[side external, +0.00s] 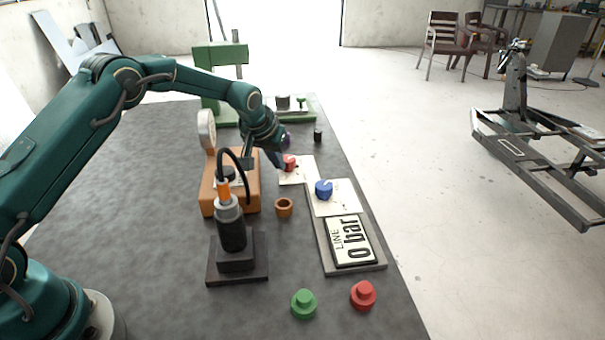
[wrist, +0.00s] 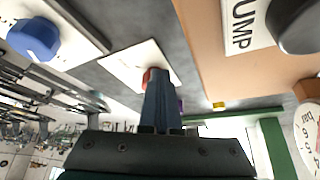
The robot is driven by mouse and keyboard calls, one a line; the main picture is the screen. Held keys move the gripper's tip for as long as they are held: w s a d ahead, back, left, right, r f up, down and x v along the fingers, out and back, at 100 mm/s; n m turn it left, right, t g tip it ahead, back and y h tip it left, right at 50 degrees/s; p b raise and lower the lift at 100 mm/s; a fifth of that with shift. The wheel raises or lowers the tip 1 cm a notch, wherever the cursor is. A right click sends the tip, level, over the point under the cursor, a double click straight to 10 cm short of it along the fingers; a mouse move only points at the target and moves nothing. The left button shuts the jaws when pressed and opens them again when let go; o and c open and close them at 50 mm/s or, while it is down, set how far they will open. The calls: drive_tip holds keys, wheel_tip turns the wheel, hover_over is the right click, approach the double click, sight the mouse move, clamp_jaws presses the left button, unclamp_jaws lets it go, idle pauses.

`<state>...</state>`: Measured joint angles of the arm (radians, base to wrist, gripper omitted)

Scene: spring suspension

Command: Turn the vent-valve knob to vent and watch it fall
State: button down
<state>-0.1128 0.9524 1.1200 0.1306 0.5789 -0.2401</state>
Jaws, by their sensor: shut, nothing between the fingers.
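A red knob (side external: 290,162) sits on a white plate (side external: 297,177), and a blue knob (side external: 324,189) sits on another white plate nearer the camera. I cannot read which is the vent valve. My gripper (side external: 281,164) is shut and empty, its tips at the red knob; I cannot tell if they touch it. In the wrist view the fingers (wrist: 157,85) cover most of the red knob (wrist: 151,75), and the blue knob (wrist: 36,38) is at upper left. The black spring strut (side external: 231,233) stands upright on a dark base, with a hose at its top. A sign (side external: 353,240) reads LINE 0 bar.
An orange pump box (side external: 243,195) with a round gauge (side external: 206,130) stands left of the plates. A small orange cup (side external: 284,208), a green button (side external: 303,305) and a red button (side external: 363,295) are nearer. A green press (side external: 217,85) stands behind. The table's right edge is close.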

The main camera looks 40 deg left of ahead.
drive_tip(key=shift+d, duration=0.2)
drive_tip(key=shift+w+d, duration=0.1)
drive_tip(key=shift+d, duration=0.15)
drive_tip(key=shift+s+d, duration=0.1)
drive_tip(key=shift+s, duration=0.3)
drive_tip(key=shift+r, duration=3)
